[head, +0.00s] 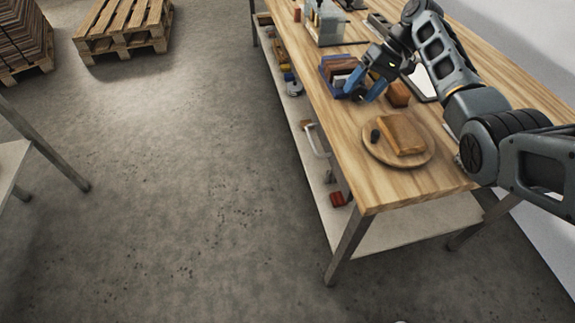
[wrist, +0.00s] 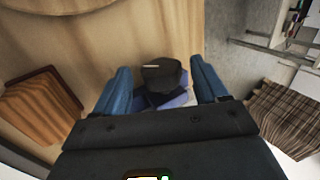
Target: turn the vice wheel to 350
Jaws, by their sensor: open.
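My gripper (head: 361,94) is open, its two blue fingers pointing down over the bench at the blue holder (head: 326,68). In the wrist view my gripper (wrist: 160,72) has its fingers spread on either side of a dark rounded piece (wrist: 162,73). Blue parts (wrist: 160,98) show just below that piece. I cannot tell whether the dark piece is the vice wheel, or whether the fingers touch it. No scale or number can be read on it. In the head view my gripper and arm hide most of this spot.
A round wooden board (head: 420,161) with a brown block (head: 402,134) and a small dark piece (head: 375,136) lies near the bench's close end. Another brown block (head: 397,94) is beside my gripper. A clear-sided case (head: 328,28) stands farther back. Pallets (head: 125,25) stand on the floor.

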